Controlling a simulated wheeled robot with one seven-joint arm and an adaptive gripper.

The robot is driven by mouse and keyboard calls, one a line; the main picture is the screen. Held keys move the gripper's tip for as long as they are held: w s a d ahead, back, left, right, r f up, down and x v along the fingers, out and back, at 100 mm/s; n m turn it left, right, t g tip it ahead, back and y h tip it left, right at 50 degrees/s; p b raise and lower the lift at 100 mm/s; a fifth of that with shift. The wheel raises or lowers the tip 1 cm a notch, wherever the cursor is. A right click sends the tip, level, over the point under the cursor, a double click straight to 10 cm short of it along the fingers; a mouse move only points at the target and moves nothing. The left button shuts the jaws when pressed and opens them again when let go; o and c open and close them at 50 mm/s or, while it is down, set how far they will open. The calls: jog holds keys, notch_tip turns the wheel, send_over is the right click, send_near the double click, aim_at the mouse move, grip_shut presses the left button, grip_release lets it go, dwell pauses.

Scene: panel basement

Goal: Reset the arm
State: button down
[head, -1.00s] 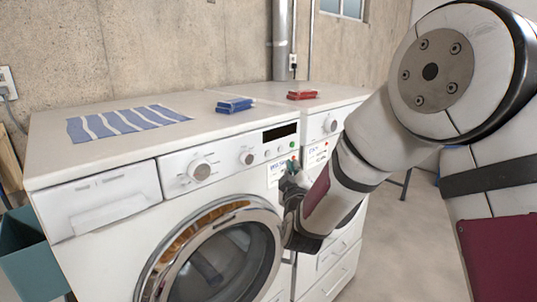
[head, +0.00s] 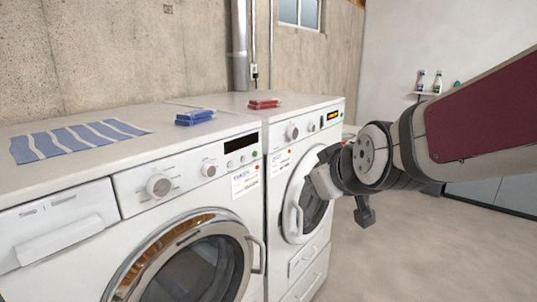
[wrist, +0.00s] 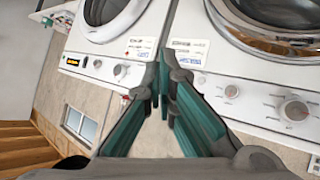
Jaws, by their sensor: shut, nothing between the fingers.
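My arm reaches in from the right in the head view, in front of the right-hand machine. My gripper (wrist: 162,90) shows clearly in the wrist view, its teal fingers shut together with nothing between them. In the head view its fingers cannot be made out behind the wrist links. The wrist view is turned over, and the fingers appear in front of the gap between the two machines. No contact with a machine is visible.
The left washing machine (head: 75,207) and right machine (head: 331,134) stand side by side. On top lie a striped blue cloth (head: 80,139), a blue item (head: 195,117) and a red item (head: 264,104). A wall shelf (head: 426,93) holds bottles. Floor at right is clear.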

jog(key=s+d+f+m+g+h, duration=0.1)
jog(key=s+d+m+g, duration=0.1)
jog(key=s, duration=0.9)
jog(key=s+d+f+m+g+h, duration=0.1)
jog(key=s+d+f+m+g, duration=0.1)
jog(key=s+d, duration=0.5)
jog(key=s+m+g, duration=0.1)
jog(key=s+m, duration=0.1)
jog(key=s, duration=0.3)
jog(key=shift+d, duration=0.3)
jog(key=c, duration=2.4)
grip_release()
